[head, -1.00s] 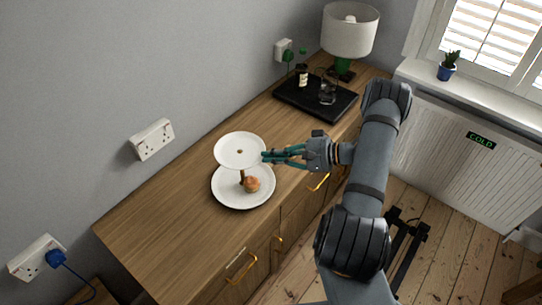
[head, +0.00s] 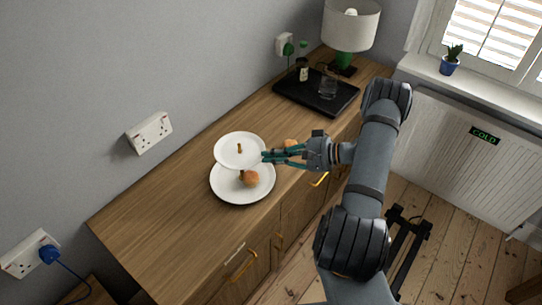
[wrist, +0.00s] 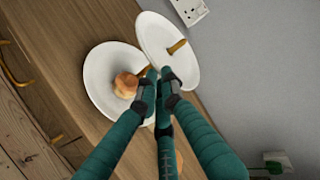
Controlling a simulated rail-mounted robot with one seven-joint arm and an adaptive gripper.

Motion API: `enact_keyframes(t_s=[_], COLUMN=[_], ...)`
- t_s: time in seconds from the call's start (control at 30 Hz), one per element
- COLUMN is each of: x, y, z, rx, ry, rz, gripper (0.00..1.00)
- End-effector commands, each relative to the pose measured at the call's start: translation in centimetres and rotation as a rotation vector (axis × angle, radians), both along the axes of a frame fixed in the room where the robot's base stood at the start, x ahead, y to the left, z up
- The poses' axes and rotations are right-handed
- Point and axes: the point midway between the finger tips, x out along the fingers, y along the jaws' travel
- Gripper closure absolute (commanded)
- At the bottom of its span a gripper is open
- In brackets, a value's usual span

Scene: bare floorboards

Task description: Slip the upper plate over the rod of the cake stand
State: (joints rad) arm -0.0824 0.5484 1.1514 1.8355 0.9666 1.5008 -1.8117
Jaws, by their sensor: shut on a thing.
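The white upper plate (head: 228,150) is held by its right rim in my gripper (head: 266,157), which is shut on it. The brown rod (head: 240,148) now pokes up through the plate's middle hole. The plate hangs above the white lower plate (head: 228,192), with a gap between them and part of the rod showing below. In the wrist view the upper plate (wrist: 160,35) is pinched between my fingertips (wrist: 158,75), and the rod tip (wrist: 177,47) stands out of its face. The lower plate (wrist: 97,75) lies on the wooden cabinet top.
A round bun (head: 250,179) sits on the lower plate by the rod. Another bun (head: 291,144) is partly hidden behind my gripper. A black tray (head: 300,100) with a bottle and a glass, and a lamp (head: 350,28), stand farther back. The cabinet's near left is clear.

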Motion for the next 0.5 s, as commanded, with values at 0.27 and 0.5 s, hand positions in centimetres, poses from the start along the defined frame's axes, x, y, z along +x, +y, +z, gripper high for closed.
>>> enact_keyframes(t_s=[0.27,0.5], x=[0.03,0.03], y=[0.01,0.01], z=[-1.03,-1.15], rx=[0.001,0.001], ry=[0.000,0.000], rz=[-0.001,-0.001], gripper=[1.00,1.00])
